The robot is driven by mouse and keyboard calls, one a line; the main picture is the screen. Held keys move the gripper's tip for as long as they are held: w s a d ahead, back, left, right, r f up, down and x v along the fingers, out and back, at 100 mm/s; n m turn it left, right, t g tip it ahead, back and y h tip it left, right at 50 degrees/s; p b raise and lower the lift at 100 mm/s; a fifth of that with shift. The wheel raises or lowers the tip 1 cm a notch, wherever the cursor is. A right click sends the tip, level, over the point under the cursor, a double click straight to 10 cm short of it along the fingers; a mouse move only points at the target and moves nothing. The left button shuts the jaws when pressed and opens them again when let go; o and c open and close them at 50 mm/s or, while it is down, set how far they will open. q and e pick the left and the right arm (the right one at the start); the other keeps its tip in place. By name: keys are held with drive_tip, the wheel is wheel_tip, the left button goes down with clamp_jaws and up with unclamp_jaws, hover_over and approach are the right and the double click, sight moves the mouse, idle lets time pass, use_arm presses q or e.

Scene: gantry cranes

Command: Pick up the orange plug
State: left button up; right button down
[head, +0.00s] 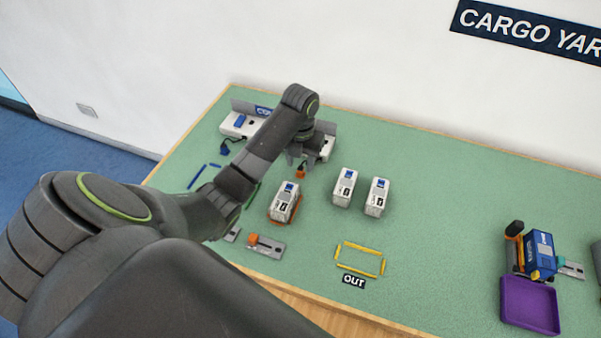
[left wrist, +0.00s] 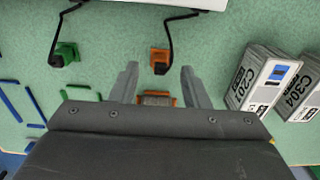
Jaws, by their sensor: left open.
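The orange plug (head: 300,173) stands on the green table below my left gripper (head: 298,159), partly covered by it in the head view. In the left wrist view the orange plug (left wrist: 160,58) has a black cable running up from it. My left gripper (left wrist: 160,72) is open, one finger on each side of the plug's line, with the plug just ahead of the fingertips. I cannot tell the height left between fingers and plug. My right gripper is not in view.
A green plug (left wrist: 65,53) on a cable lies left of the orange one. White containers (head: 345,187) stand to the right. One container (head: 285,200) sits on an orange base. A blue plug (head: 224,149), yellow outline (head: 360,243) and purple tray (head: 530,305) also show.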

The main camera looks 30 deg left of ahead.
use_arm(q)
drive_tip(key=shift+f, duration=0.9)
clamp_jaws()
